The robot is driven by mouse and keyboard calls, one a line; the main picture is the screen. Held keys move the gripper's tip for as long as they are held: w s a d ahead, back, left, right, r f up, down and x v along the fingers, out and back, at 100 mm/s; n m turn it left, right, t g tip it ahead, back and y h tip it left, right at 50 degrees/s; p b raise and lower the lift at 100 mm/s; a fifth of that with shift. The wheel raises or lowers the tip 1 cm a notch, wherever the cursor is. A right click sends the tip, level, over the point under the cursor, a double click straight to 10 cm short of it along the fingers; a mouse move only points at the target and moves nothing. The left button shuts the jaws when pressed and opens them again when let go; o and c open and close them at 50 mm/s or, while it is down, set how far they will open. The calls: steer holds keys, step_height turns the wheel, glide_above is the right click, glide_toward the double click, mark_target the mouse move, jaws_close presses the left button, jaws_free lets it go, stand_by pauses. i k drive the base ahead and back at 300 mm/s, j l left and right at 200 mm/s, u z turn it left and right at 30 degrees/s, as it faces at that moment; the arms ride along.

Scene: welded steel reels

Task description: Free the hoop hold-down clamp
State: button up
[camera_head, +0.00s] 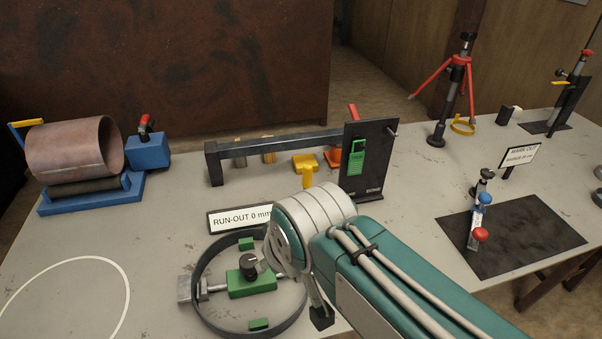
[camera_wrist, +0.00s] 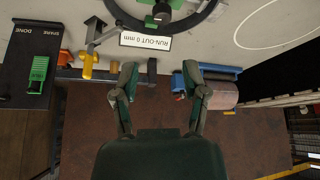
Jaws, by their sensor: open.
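The steel hoop (camera_head: 235,331) lies on the bench at lower centre in the head view. Its hold-down clamp (camera_head: 254,287) sits inside it: a green block with a black knob (camera_head: 248,265) and a grey rod reaching left. My arm's wrist covers the hoop's right side. In the wrist view, part of the hoop (camera_wrist: 203,17) and the black knob (camera_wrist: 157,15) show at the top edge. My gripper (camera_wrist: 160,70) is open and empty, its two dark green fingers spread apart, clear of the clamp. In the head view the gripper is mostly hidden by the wrist.
A "RUN-OUT 0 mm" sign (camera_head: 240,217) stands behind the hoop. Beyond are a yellow part (camera_head: 306,167), a dark upright plate (camera_head: 366,185) with a green tag, and a copper-coloured cylinder (camera_head: 75,148) on blue rollers. A black mat (camera_head: 515,240) lies right. The bench's left front is clear.

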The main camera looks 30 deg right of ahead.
mark_target(307, 169)
steer(key=k+l+u, duration=0.15)
steer(key=k+l, duration=0.4)
steer(key=l, duration=0.15)
steer(key=k+l+u, duration=0.1)
steer(key=k+l, duration=0.45)
steer(key=k+l+u, duration=0.1)
steer(key=l, duration=0.2)
steer(key=k+l, duration=0.15)
steer(key=l, duration=0.15)
steer(key=k+l+u, duration=0.15)
steer(key=l, duration=0.15)
steer(key=i+l+u, duration=0.15)
steer(key=l, duration=0.15)
steer(key=i+l+u, duration=0.25)
steer(key=l, duration=0.4)
steer(key=i, duration=0.05)
